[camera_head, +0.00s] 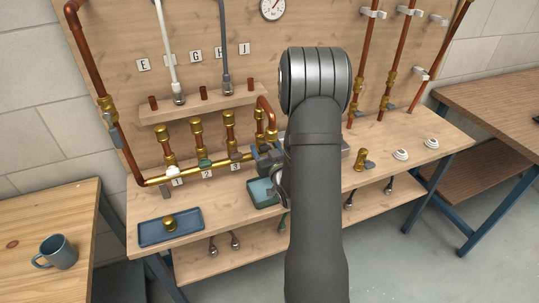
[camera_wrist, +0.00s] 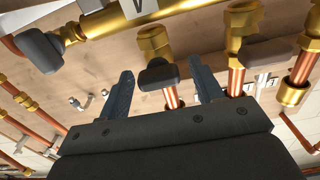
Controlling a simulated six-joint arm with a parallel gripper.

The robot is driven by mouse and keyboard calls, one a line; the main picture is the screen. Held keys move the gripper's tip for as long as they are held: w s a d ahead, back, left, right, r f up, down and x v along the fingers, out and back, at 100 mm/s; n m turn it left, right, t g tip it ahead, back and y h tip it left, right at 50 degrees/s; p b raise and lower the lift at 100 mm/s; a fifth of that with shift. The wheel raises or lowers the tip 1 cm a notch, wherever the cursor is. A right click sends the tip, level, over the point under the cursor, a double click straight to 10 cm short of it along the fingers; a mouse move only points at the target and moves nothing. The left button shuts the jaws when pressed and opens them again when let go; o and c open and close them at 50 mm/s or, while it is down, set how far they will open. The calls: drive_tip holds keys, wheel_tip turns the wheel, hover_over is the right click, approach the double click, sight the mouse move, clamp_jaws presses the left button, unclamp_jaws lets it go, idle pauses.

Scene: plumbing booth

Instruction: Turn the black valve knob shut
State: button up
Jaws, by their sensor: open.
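In the wrist view, a black valve knob (camera_wrist: 158,76) sits on a brass valve (camera_wrist: 154,42) with a copper pipe behind it. My gripper (camera_wrist: 160,66) is open, with one finger on each side of this knob. A narrow gap shows between the knob and each finger, and nothing is held. How deep the fingers reach around the knob is hard to tell. In the head view, my arm hides most of the gripper and this knob.
A dark grey knob (camera_wrist: 38,50) and a dark brown knob (camera_wrist: 265,52) flank the black one. A brass pipe (camera_wrist: 115,16) runs close by. The bench holds a blue tray (camera_head: 152,230) with a brass part; a mug (camera_head: 57,251) stands on the left table.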

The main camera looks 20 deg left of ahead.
drive_tip(key=v, duration=1.7)
drive_tip(key=shift+r, duration=0.1)
drive_tip(key=x, duration=1.7)
drive_tip(key=shift+w+a, duration=0.1)
drive_tip(key=shift+a, duration=0.05)
drive_tip(key=shift+n, duration=0.8)
drive_tip(key=n, duration=0.4)
drive_tip(key=shift+s, duration=0.2)
drive_tip(key=v, duration=1.3)
drive_tip(key=shift+s+d, duration=0.15)
drive_tip(key=shift+d, duration=0.15)
